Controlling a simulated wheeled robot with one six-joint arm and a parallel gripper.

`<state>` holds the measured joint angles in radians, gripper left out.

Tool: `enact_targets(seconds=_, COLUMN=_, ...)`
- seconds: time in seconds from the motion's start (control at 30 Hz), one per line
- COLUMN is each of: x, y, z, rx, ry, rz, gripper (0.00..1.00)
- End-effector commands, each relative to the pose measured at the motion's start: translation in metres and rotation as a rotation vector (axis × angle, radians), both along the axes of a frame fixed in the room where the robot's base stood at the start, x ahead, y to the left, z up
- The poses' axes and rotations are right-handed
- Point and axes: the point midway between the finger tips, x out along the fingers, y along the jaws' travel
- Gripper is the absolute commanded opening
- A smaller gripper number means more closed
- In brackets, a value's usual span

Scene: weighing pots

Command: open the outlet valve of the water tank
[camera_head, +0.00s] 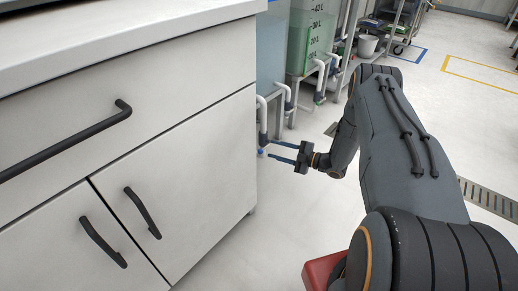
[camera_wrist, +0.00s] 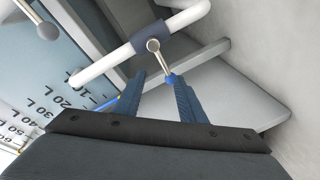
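The water tank (camera_head: 271,48) is pale blue and stands just behind the cabinet's far corner. Its litre marks show on the tank wall (camera_wrist: 45,62) in the wrist view. A white outlet pipe (camera_wrist: 105,65) carries a dark grey valve body (camera_wrist: 170,30). From it a thin metal lever (camera_wrist: 160,60) with a blue end points toward my gripper. My gripper (camera_wrist: 155,77) is open, its two blue fingers apart. The lever's blue end lies by the right fingertip; I cannot tell whether they touch. In the head view my gripper (camera_head: 267,150) is at the pipe's lower end.
A white cabinet (camera_head: 175,140) with dark handles fills the left, its far edge close to my gripper. A green-tinted tank (camera_head: 310,40) with litre marks and white pipes stands further back. A grey bucket (camera_head: 367,46) stands beyond. The floor to the right is mostly clear, with a drain grate (camera_head: 488,197).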

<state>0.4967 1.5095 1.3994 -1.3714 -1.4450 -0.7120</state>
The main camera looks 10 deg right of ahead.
Motion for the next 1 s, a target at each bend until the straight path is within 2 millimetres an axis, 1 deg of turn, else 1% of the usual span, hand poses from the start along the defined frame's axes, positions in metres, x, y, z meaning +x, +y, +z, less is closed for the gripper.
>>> enact_targets(seconds=0.03, x=-0.009, y=0.0, z=-0.008, rx=0.014, ry=-0.017, rz=0.019, gripper=0.37)
enact_targets(seconds=0.1, x=-0.019, y=0.001, z=-0.013, rx=0.029, ry=-0.041, rz=0.043, gripper=0.37)
enact_targets(seconds=0.2, x=-0.027, y=0.003, z=-0.017, rx=0.043, ry=-0.06, rz=0.063, gripper=0.37)
enact_targets(seconds=0.27, x=-0.027, y=0.006, z=-0.018, rx=0.047, ry=-0.066, rz=0.068, gripper=0.37)
enact_targets(seconds=0.37, x=-0.02, y=0.014, z=-0.018, rx=0.047, ry=-0.068, rz=0.071, gripper=0.37)
enact_targets(seconds=0.53, x=-0.004, y=0.037, z=-0.02, rx=0.046, ry=-0.066, rz=0.071, gripper=0.37)
enact_targets(seconds=0.7, x=0.01, y=0.054, z=-0.019, rx=0.046, ry=-0.066, rz=0.07, gripper=0.37)
enact_targets(seconds=0.83, x=0.016, y=0.062, z=-0.018, rx=0.047, ry=-0.065, rz=0.068, gripper=0.37)
enact_targets(seconds=1.0, x=0.018, y=0.065, z=-0.018, rx=0.047, ry=-0.065, rz=0.067, gripper=0.37)
